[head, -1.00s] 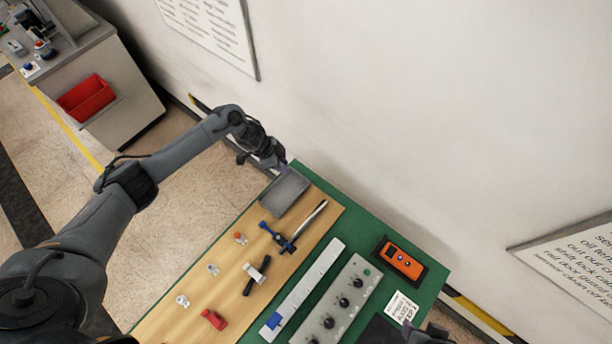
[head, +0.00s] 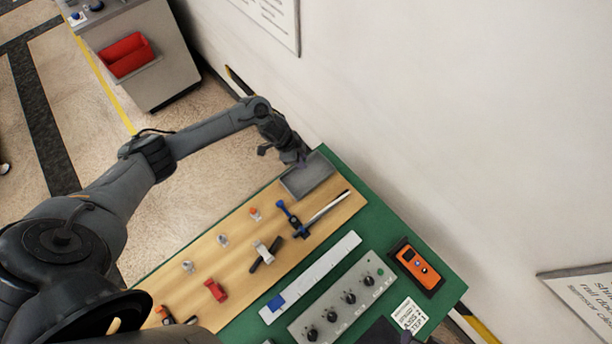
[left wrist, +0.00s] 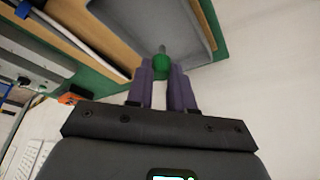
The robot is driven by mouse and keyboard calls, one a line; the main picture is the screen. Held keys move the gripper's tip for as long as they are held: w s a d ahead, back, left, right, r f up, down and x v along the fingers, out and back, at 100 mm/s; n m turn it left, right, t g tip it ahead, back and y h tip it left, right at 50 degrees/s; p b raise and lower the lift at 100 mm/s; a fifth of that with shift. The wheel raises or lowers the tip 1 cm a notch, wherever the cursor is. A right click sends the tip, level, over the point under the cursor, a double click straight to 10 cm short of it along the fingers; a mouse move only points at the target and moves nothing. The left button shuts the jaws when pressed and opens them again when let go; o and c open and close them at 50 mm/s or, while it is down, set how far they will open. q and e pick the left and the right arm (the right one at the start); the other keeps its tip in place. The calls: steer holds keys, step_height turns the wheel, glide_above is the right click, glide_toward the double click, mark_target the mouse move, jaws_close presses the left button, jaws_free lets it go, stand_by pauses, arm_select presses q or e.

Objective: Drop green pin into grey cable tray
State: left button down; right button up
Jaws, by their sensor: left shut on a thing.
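The green pin (left wrist: 161,66) shows in the left wrist view between the purple fingertips of my left gripper (left wrist: 161,80), which is shut on it. The grey cable tray (head: 318,171) lies at the far end of the wooden board. My right gripper cannot be made out.
On the wooden board (head: 219,262) lie a blue-handled tool (head: 290,215), a black and white part (head: 264,254), a red part (head: 215,290) and several small fittings. A white strip, a knobbed panel (head: 340,303) and an orange device (head: 421,267) lie on the green table. A wall stands behind.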

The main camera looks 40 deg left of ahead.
arm_select(q)
steer(key=shift+f, duration=0.35)
steer(key=c, duration=0.9)
jaws_free()
steer(key=v, duration=1)
steer(key=shift+a+r, duration=0.1)
steer(key=shift+r, duration=0.3)
